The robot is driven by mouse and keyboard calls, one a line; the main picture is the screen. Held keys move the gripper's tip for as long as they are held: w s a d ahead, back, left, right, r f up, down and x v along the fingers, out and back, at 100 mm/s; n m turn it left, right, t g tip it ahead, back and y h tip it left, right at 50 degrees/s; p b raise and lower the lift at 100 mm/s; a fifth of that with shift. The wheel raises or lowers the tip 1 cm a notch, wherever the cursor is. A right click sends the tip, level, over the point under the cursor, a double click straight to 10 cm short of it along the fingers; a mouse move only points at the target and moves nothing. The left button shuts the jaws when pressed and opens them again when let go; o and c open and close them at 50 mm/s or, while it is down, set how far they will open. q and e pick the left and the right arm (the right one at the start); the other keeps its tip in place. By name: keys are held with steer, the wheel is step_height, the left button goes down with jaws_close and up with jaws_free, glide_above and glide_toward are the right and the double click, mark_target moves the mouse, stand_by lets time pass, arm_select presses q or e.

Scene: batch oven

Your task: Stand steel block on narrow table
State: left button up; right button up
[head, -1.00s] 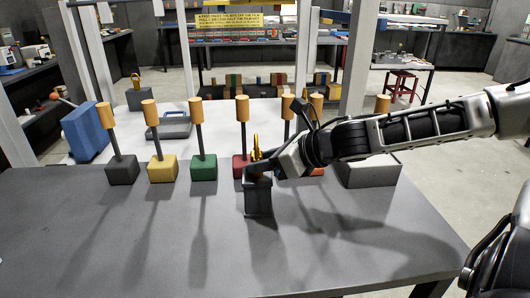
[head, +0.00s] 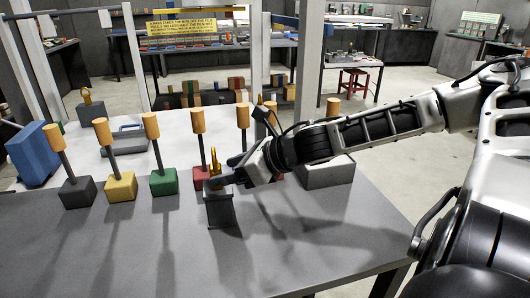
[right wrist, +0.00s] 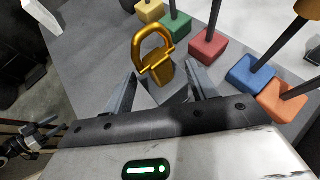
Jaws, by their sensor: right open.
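The dark grey steel block (head: 219,211), upright with a brass ring handle (head: 214,161) on top, stands on the grey table (head: 330,235) near its middle. My right gripper (head: 220,182) is at the block's upper end and hides part of it in the head view. In the right wrist view the brass handle (right wrist: 155,52) shows just beyond the two spread fingers (right wrist: 162,88). The fingers are apart, and I see no clear grip on the block. I cannot tell which surface is the narrow table.
A row of coloured blocks with wood-topped rods stands behind, including charcoal (head: 77,193), yellow (head: 120,187), green (head: 164,182) and red (head: 202,178). The front table is mostly clear.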

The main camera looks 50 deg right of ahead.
steer(key=b+v, duration=0.1)
steer(key=v, duration=0.9)
steer(key=shift+b, duration=0.35)
steer(key=shift+a, duration=0.15)
stand_by(0.8)
steer(key=shift+s, duration=0.15)
